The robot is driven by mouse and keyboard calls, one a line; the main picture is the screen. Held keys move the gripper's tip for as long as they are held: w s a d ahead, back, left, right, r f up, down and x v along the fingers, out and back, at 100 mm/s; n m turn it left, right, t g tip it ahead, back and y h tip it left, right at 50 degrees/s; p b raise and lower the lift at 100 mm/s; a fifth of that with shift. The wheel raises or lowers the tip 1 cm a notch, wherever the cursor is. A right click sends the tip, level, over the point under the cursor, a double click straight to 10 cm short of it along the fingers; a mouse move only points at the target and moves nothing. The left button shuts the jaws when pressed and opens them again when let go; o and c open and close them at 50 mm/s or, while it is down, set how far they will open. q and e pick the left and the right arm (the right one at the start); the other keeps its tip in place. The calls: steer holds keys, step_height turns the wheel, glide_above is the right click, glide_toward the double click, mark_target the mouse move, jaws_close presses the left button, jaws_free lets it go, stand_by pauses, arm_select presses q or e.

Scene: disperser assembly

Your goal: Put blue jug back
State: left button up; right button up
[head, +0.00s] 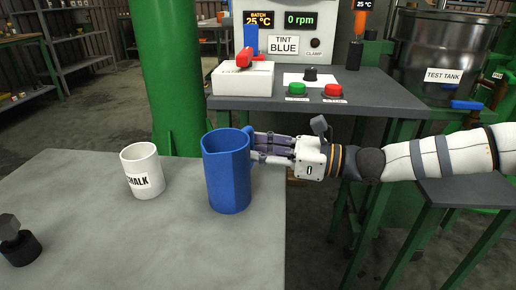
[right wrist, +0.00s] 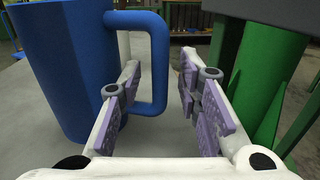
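The blue jug (head: 227,175) stands upright on the grey table near its right edge. Its handle points right, toward my right gripper (head: 262,147). In the right wrist view the jug (right wrist: 60,65) fills the left side, and its handle (right wrist: 158,65) shows in the gap between the two purple-padded fingers. My right gripper is open, with its fingers apart at the handle. I cannot tell whether a finger touches it. My left gripper is not in view.
A white CHALK mug (head: 142,171) stands left of the jug. A dark knobbed object (head: 17,243) is at the table's left front. Behind are a green column (head: 170,80), a bench (head: 370,93) with green and red buttons, and the test tank (head: 443,60). The table's front middle is clear.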

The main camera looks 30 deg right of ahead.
steer(key=shift+s+d+r, duration=0.2)
steer(key=shift+d+r, duration=0.05)
arm_select(q)
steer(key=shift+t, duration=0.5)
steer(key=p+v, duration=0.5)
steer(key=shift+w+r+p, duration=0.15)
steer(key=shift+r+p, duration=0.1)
steer(key=shift+p, duration=0.1)
arm_select(e)
steer(key=v, duration=1.1)
steer(key=shift+s+f, duration=0.15)
steer(key=shift+f, duration=0.05)
steer(key=shift+d, duration=0.1)
